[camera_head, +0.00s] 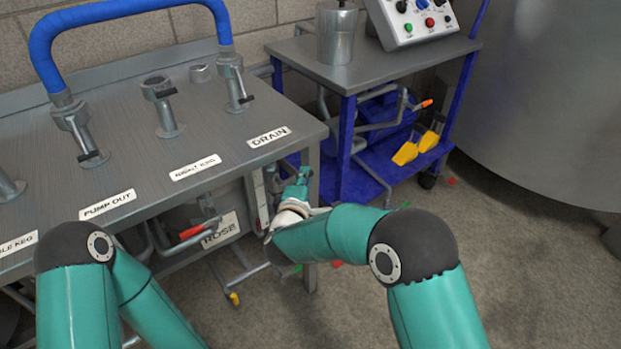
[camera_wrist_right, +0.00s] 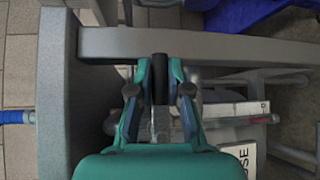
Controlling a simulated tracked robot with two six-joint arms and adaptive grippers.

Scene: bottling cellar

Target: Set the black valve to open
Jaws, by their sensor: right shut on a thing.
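In the right wrist view, a black handle (camera_wrist_right: 160,67), which looks like the black valve's grip, stands between the fingertips of my right gripper (camera_wrist_right: 160,75). The fingers are closed on it from both sides, just by the grey table frame. A grey strip runs below the handle, between the fingers. In the head view my right gripper (camera_head: 302,180) is at the table's right front corner, below the DRAIN label (camera_head: 268,136); the handle cannot be made out there. Whether the valve is open or closed cannot be told. My left gripper is outside the views.
The steel table (camera_head: 215,130) carries several pipe stubs with small black levers and a blue hose (camera_head: 130,10). Under it are a red-handled lever (camera_head: 191,232) and a ROSE sign (camera_head: 220,231). A blue-legged cart (camera_head: 345,140) stands behind; floor at the right is mostly clear.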

